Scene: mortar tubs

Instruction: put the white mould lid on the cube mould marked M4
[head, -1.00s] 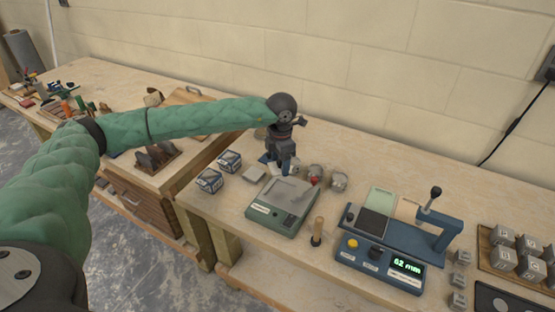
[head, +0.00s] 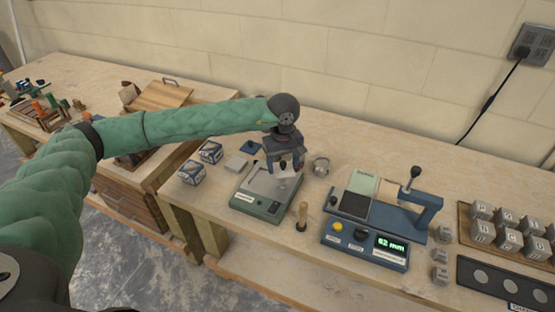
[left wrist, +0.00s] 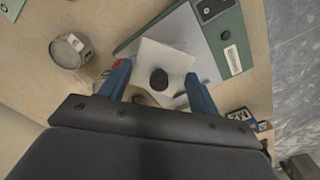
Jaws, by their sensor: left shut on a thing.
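My left gripper (head: 287,169) is shut on the white mould lid (head: 285,174). In the left wrist view the lid (left wrist: 161,68) is a pale square plate with a round black knob, between the blue fingers. In the head view it hangs over the back right of the green scale, apart from the moulds. Two cube moulds with blue-and-white markings stand left of the scale: one further back (head: 210,152), one nearer the front edge (head: 192,173). I cannot read M4 on either. My right gripper is not in view.
The green scale (head: 257,208) has a grey pan. A pale flat square (head: 235,163) and a blue square with a dark knob (head: 252,147) lie near the moulds. A grey tub (head: 320,166) stands right of my gripper. A wooden rod (head: 302,216) and a blue tester (head: 365,245) are further right.

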